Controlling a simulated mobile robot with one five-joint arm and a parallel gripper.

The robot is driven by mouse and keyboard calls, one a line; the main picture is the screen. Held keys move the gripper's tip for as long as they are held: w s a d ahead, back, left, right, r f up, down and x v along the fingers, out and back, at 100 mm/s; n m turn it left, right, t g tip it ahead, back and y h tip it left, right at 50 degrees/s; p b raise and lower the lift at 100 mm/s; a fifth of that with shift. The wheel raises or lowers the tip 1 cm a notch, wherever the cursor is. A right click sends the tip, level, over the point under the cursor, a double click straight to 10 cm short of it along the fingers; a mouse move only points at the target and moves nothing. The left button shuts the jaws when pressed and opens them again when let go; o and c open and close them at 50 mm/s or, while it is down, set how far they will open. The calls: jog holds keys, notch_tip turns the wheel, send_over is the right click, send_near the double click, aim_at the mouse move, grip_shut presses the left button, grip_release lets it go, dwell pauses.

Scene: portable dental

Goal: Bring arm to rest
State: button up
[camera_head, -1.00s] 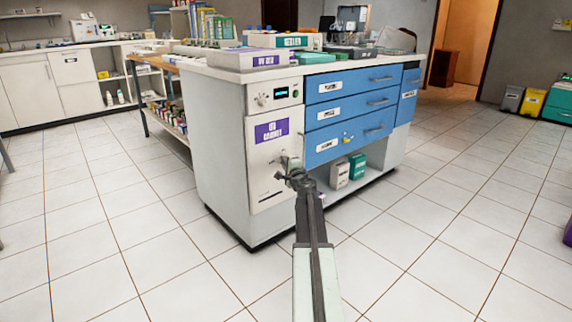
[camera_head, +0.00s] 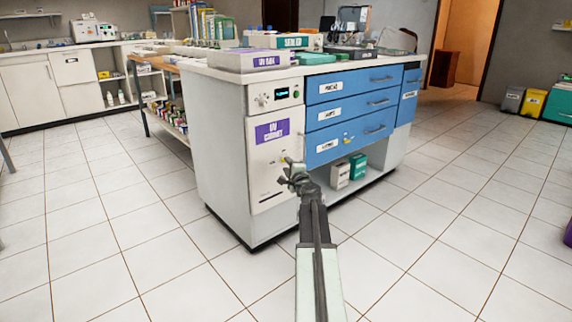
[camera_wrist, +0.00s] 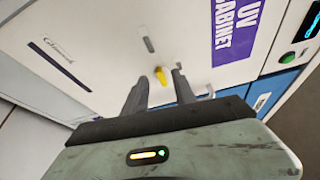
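The white UV cabinet (camera_head: 280,170) with a purple label is at the near end of the lab bench, its door shut. My arm reaches up from the bottom, and my gripper (camera_head: 288,172) appears in front of the lower door. In the wrist view, my gripper (camera_wrist: 158,84) points at the door with its two fingers apart and nothing held between them. A small yellow piece (camera_wrist: 160,75) on the door shows between the fingertips; contact with it cannot be told. The purple label (camera_wrist: 237,30) is to the right there.
Blue drawers (camera_head: 350,115) stand right of the cabinet, with a white box (camera_head: 340,173) and a green box (camera_head: 357,166) on the open shelf below. The bench top holds boxes and binders. Tiled floor (camera_head: 440,250) is free on both sides.

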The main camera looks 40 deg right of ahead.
jog(key=v, duration=0.4)
jog(key=shift+s+a, duration=0.15)
jog(key=shift+s, duration=0.05)
